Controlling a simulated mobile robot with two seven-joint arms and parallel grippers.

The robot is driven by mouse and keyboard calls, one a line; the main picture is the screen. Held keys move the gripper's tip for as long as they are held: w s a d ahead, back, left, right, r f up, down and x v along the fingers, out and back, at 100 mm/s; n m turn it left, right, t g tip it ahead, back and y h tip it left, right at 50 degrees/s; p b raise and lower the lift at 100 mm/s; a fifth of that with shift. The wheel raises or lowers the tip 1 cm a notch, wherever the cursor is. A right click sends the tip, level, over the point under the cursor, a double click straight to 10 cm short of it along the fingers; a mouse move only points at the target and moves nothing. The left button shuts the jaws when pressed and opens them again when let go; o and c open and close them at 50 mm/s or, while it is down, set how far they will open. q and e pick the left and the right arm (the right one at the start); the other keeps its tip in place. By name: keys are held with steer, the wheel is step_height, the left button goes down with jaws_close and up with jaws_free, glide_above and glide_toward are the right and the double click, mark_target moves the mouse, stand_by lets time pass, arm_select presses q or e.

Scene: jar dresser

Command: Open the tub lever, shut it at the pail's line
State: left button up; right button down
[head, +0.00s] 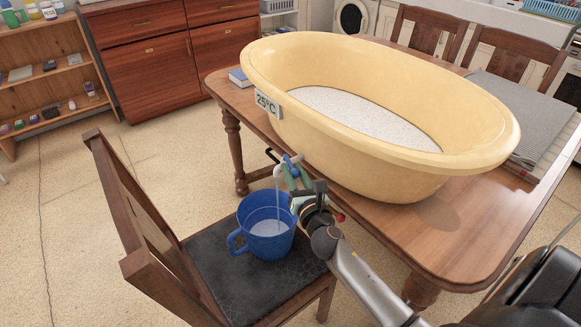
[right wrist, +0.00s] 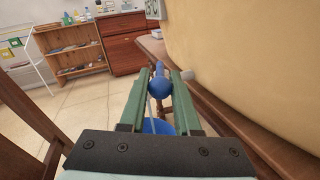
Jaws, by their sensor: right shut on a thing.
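The cream-yellow tub (head: 440,160) stands on the wooden table, with white contents inside. A tap with a blue lever (head: 288,160) sits below its near side. The lever's blue knob also shows in the right wrist view (right wrist: 160,87), between my fingers. My right gripper (head: 296,178) is shut on the lever. A thin stream (head: 278,200) runs from the spout into the blue pail (head: 258,243). The pail stands upright on the chair seat, partly filled with pale liquid. I cannot make out a line on the pail. My left gripper is not in view.
The pail's chair has a dark seat (head: 215,285) and a tall wooden back (head: 125,200). The table (head: 460,235) edge runs close beside my right arm. A 25°C tag (head: 267,104) is on the tub. A grey mat (head: 520,110) lies at the table's right end.

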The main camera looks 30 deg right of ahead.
arm_select(q)
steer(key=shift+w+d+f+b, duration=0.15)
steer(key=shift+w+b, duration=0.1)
steer(key=shift+b, duration=0.2)
arm_select(e)
steer(key=n+y, duration=0.1)
steer(key=y, duration=0.1)
steer(key=d+n+y, duration=0.1)
steer(key=y, duration=0.1)
steer(key=d+n+y, duration=0.1)
steer(key=n+y, duration=0.1)
steer(key=shift+s+d+t, duration=0.1)
steer(key=shift+d+t, duration=0.1)
steer(key=shift+t, duration=0.1)
steer(key=c, duration=1.1)
jaws_free()
steer(key=shift+o, duration=1.1)
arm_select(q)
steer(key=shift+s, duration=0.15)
